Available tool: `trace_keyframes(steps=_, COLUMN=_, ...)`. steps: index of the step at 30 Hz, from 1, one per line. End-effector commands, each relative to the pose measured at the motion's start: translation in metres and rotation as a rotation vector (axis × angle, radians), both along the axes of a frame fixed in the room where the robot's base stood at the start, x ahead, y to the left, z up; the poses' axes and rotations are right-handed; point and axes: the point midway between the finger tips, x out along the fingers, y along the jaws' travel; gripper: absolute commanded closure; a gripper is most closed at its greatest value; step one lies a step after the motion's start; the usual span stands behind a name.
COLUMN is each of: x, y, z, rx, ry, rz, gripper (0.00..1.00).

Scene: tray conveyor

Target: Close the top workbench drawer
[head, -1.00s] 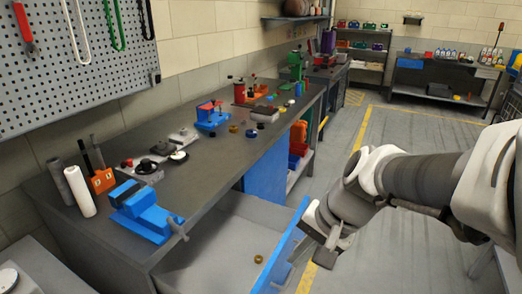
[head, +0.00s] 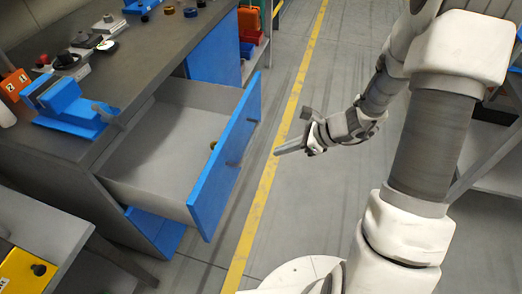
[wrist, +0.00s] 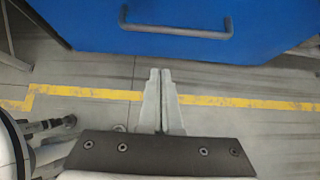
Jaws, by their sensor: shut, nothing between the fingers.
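The top workbench drawer (head: 226,160) is pulled well out of the bench, with its blue front facing right and its grey inside open to view. A small brass-coloured round piece lies in it by the front. The drawer's dark handle (wrist: 176,30) shows at the top of the wrist view, on the blue front (wrist: 260,35). My gripper (head: 278,151) is to the right of the drawer front, apart from it, with its fingers pointing toward it. In the wrist view my gripper (wrist: 161,72) has its two fingers together, empty, below the handle.
The grey workbench (head: 140,70) holds a blue vise (head: 68,108) and several small parts. Another table with a yellow box (head: 25,272) stands at the lower left. A grey shelf unit (head: 500,165) is at the right. The floor around my gripper is clear.

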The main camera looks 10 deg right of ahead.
Motion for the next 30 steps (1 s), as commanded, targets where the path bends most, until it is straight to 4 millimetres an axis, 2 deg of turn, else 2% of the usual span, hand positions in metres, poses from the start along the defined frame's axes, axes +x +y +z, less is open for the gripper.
trace_keyframes(steps=15, x=0.026, y=0.068, z=-0.07, rx=-0.001, ry=0.001, rz=0.008, gripper=1.0)
trace_keyframes(steps=21, x=0.038, y=0.093, z=-0.065, rx=-0.003, ry=-0.004, rz=0.007, gripper=1.0)
trace_keyframes(steps=30, x=0.042, y=0.103, z=-0.064, rx=-0.002, ry=-0.002, rz=0.005, gripper=1.0)
